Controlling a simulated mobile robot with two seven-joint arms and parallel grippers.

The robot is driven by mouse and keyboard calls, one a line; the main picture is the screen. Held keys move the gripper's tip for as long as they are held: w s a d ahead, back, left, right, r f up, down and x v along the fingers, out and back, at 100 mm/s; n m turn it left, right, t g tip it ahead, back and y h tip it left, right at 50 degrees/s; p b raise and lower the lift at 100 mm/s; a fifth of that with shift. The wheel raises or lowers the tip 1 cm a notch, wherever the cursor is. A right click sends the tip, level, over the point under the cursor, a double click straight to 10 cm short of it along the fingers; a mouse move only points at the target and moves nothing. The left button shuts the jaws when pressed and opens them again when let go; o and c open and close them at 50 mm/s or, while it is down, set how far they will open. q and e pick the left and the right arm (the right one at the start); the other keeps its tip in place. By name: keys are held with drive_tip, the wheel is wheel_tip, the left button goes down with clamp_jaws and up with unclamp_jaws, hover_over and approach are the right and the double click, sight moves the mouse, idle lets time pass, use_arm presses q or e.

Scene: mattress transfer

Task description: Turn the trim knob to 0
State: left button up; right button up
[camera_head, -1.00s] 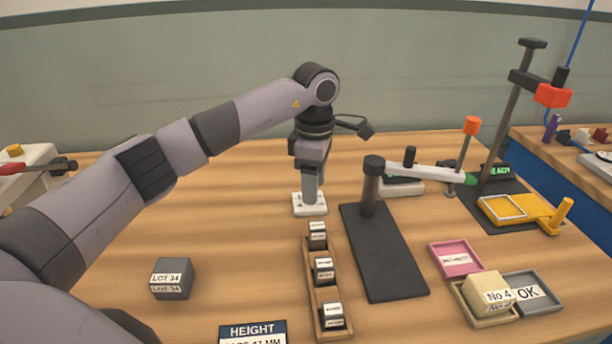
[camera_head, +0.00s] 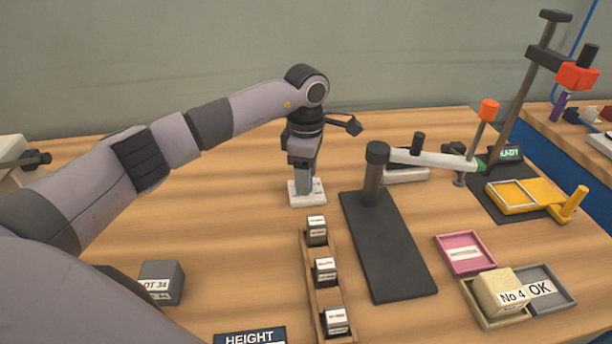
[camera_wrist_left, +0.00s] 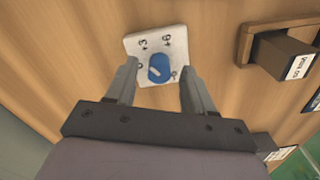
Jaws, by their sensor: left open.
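The trim knob is a blue round knob (camera_wrist_left: 160,68) with a pale pointer mark, on a white plate (camera_wrist_left: 133,46) with printed numbers. "+3" and "+6" read at the plate's upper edge in the left wrist view; the other marks are partly hidden or too small to read surely. The pale mark sits on the knob's left lower side. My left gripper (camera_wrist_left: 161,78) is open, one finger on each side of the knob, with visible gaps. In the head view my left gripper (camera_head: 304,182) points down over the white plate (camera_head: 316,198), and the knob is hidden. My right gripper is not in view.
A wooden rack (camera_head: 314,268) with small labelled blocks stands just in front of the plate. A black-based stand (camera_head: 393,255) with a white lever is to its right. A grey LOT 34 block (camera_head: 165,280) is partly behind my arm. Bare table lies left of the plate.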

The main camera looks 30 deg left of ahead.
use_arm(q)
drive_tip(key=shift+f, duration=0.55)
clamp_jaws()
